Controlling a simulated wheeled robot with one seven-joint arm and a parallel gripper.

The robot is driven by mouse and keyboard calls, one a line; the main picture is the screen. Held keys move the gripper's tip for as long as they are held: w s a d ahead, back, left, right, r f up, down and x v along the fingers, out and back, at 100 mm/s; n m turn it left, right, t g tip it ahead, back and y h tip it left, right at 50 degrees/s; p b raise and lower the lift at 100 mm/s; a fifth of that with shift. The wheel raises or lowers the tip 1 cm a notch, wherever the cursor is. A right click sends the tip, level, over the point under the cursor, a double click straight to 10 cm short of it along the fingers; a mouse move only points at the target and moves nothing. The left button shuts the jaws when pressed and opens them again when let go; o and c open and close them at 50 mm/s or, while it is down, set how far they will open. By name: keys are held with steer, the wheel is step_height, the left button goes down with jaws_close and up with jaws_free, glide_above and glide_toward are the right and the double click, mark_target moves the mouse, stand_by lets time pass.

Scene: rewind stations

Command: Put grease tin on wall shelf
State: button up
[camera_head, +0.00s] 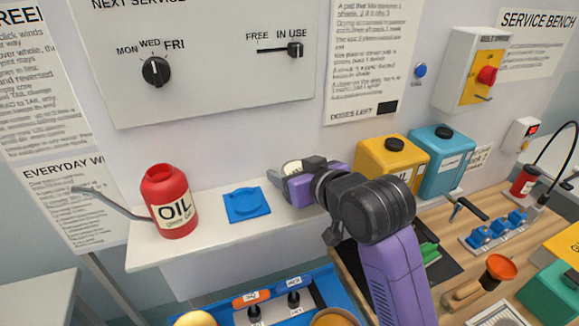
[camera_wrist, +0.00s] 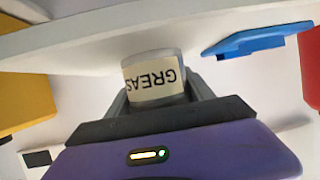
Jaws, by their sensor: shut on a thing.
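The grease tin (camera_wrist: 155,78) is in my gripper, its label reading "GREAS" upside down in the wrist view. My gripper (camera_head: 297,174) is over the right part of the white wall shelf (camera_head: 150,252), shut on the tin. In the head view only a small pale part of the tin shows between the fingers. The tin is close to the shelf surface; I cannot tell whether it touches. The wrist view also shows the shelf (camera_wrist: 90,32) across the top.
A red oil can (camera_head: 163,185) stands further left. Yellow (camera_head: 372,155) and blue (camera_head: 441,150) containers stand to the right. A blue tray (camera_head: 245,298) is below the shelf.

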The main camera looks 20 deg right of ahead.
steer(key=shift+s+r, duration=0.15)
steer(key=o, duration=1.6)
steer(key=shift+f, duration=0.2)
steer(key=shift+r, duration=0.1)
steer(key=v, duration=1)
steer(key=shift+s+r+b, duration=0.25)
steer(key=shift+r+b, duration=0.1)
steer(key=shift+b, duration=0.05)
steer(key=shift+s+d+r+p, duration=0.1)
steer(key=shift+s+d+p, duration=0.05)
steer(key=shift+s+p, duration=0.4)
